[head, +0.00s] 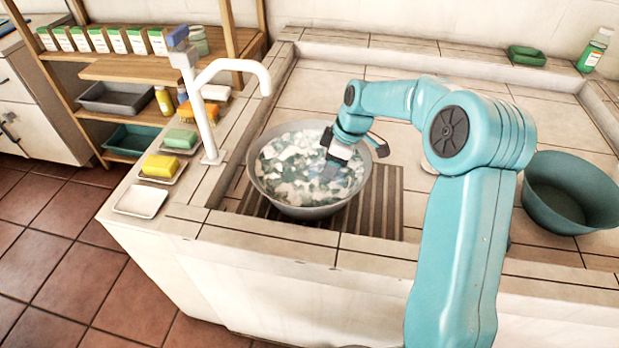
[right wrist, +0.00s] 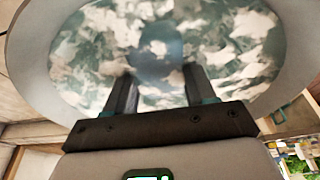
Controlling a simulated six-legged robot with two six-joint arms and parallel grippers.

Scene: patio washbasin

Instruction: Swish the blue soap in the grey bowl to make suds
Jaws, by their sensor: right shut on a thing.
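The grey bowl (head: 303,211) stands on the slatted drain rack in the basin. It holds greenish water with broken white patches of suds (head: 285,165). My right gripper (head: 333,168) reaches down into the bowl at its right side. It is shut on the blue soap, which shows as a blurred bluish shape (right wrist: 160,48) between the fingers in the right wrist view. The soap's lower part is hard to tell from the water. The bowl's pale inner wall (right wrist: 32,55) surrounds the fingers in that view. My left gripper is not in view.
A white tap (head: 205,110) stands left of the bowl. Yellow soap (head: 160,166), green soap (head: 180,138) and an empty white dish (head: 141,201) line the left ledge. A teal tub (head: 570,195) is at right. A green dish (head: 526,55) and bottle (head: 594,50) stand behind.

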